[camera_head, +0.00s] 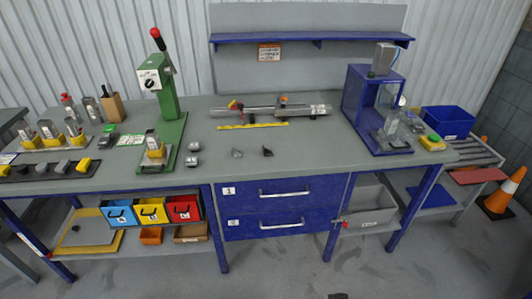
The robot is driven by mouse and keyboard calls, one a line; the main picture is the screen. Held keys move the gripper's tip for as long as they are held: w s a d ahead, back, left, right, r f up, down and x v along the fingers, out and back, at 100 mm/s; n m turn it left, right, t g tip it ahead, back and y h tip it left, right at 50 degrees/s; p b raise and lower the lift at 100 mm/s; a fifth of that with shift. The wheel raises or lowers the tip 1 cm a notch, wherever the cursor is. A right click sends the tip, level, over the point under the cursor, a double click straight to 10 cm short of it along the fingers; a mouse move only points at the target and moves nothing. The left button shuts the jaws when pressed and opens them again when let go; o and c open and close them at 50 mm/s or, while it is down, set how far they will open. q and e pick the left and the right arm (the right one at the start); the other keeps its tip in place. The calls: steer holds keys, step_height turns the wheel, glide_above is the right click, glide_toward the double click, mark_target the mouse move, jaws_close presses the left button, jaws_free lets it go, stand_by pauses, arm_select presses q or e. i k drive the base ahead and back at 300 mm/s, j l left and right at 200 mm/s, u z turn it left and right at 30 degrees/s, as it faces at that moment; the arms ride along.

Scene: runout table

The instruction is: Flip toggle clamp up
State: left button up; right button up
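No part is plainly recognisable as the toggle clamp at this size. A metal rail fixture (262,110) lies across the middle of the grey workbench (300,155). A small red-tipped part (235,104) sits at its left end, and an orange-topped part (283,99) stands right of its middle. Either could be a clamp handle; I cannot tell, nor whether it is up or down. A green press (169,100) with a raised red-knobbed lever (157,38) stands to the left. Neither of my grippers is recognisable in view.
A blue-framed station (362,100) stands on the bench's right. Yellow holders (50,141) sit at the left. A yellow strip (253,126) and two small dark parts (237,153) lie before the rail. The front middle of the bench is clear. A dark sliver (338,296) shows at the bottom edge.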

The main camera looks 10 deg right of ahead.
mark_target(283, 97)
steer(key=i+l+u, duration=0.1)
steer(key=i+u, duration=0.35)
steer(key=i, duration=0.65)
